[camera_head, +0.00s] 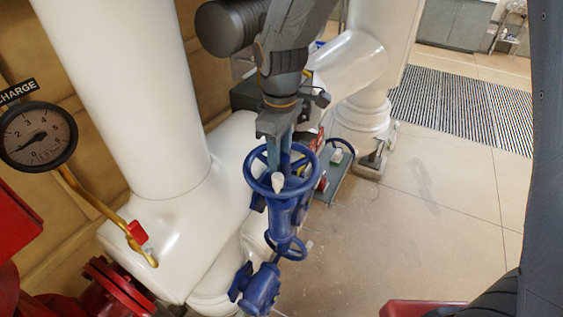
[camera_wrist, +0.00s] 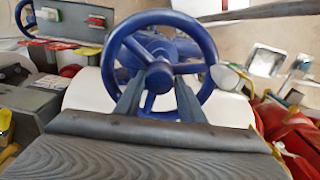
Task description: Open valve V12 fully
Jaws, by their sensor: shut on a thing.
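A blue valve handwheel (camera_head: 250,176) sits on top of a blue valve body (camera_head: 285,212) in the middle of the head view. I can read no V12 tag on it. In the wrist view the handwheel (camera_wrist: 158,17) faces me, with its spokes and hub in view. My gripper (camera_head: 278,163) points down into the wheel from above. In the wrist view the two fingers of my gripper (camera_wrist: 158,92) stand on either side of the lower spoke, just below the hub. It is shut on the handwheel; the exact contact is partly hidden. A small pale tip shows at the wheel's centre.
Thick white pipes (camera_head: 130,90) crowd the left. A pressure gauge (camera_head: 38,137) and red pipework (camera_head: 110,290) stand near left. The tiled floor (camera_head: 430,215) at right is clear, with a striped mat (camera_head: 465,110) beyond.

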